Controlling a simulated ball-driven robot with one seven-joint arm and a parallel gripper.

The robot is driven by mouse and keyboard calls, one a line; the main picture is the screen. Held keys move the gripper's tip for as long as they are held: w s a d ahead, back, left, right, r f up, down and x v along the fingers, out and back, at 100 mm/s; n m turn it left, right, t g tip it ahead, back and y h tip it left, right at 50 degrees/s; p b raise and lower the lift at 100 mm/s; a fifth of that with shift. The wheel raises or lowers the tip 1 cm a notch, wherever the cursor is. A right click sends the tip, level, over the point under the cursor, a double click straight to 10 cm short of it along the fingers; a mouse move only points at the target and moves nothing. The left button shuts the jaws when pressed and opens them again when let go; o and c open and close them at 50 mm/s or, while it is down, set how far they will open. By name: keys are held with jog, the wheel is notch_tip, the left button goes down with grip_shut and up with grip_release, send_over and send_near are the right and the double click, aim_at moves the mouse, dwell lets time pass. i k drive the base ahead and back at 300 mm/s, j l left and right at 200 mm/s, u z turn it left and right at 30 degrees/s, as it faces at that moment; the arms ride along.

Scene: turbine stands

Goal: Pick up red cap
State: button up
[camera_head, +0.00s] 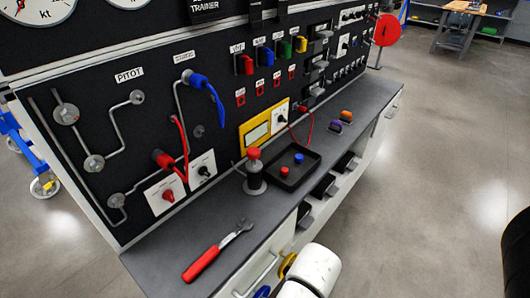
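A small red cap (284,171) sits in a shallow black tray (290,183) on the grey bench top. A small blue cap (299,158) sits in the same tray, just behind and to the right of it. My gripper's fingers are not in view. White rounded parts at the bottom edge appear to be my arm, in front of the bench and apart from the caps.
A red-handled wrench (217,252) lies on the near bench top (250,238). The trainer panel (140,150) rises behind, with red and blue hoses and a yellow meter (257,133). Purple and orange knobs (346,116) are farther along. Open floor lies right.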

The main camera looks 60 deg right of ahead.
aim_at(284, 170)
jog(key=z, duration=1.05)
